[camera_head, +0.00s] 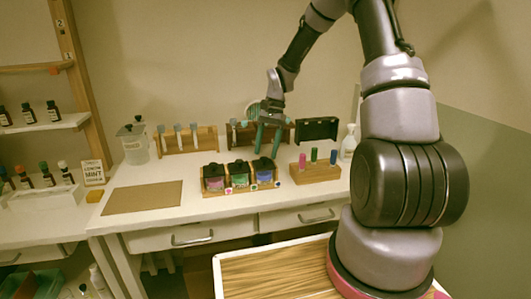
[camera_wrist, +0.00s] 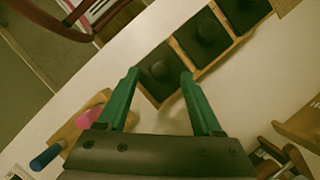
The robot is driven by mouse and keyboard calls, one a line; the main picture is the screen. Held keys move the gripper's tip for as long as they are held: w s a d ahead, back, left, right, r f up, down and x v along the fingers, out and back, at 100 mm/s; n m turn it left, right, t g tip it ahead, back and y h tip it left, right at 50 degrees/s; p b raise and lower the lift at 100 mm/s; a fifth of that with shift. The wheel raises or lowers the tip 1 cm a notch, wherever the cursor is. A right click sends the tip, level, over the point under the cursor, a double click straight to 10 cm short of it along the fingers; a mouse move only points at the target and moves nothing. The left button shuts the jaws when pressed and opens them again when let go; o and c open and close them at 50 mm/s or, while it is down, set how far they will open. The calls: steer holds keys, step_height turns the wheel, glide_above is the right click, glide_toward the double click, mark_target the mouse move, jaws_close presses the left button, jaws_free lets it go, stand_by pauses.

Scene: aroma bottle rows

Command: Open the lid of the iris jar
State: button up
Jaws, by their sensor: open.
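Three small jars with dark, knobbed lids stand in a row in a wooden holder (camera_head: 230,191): a pink-purple left jar (camera_head: 214,179), a green middle jar (camera_head: 239,175) and a blue-purple right jar (camera_head: 264,172). I cannot read their labels, so which is iris is not certain. All lids look shut. My gripper (camera_head: 267,152) points down above the right jar, open and empty. In the wrist view its green fingers (camera_wrist: 161,73) appear on either side of that jar's dark lid (camera_wrist: 159,69), apparently above it and not gripping it.
A wooden rack (camera_head: 316,173) with pink, green and blue sticks stands just right of the jars. Tube racks (camera_head: 189,142) and a black open case (camera_head: 316,130) stand behind. A white bottle (camera_head: 349,141) is at right. A brown mat (camera_head: 142,198) lies left, with free table around it.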

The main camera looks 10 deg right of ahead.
steer(key=shift+s+a+f, duration=0.2)
steer(key=shift+f, duration=0.4)
jaws_close()
stand_by(1.1)
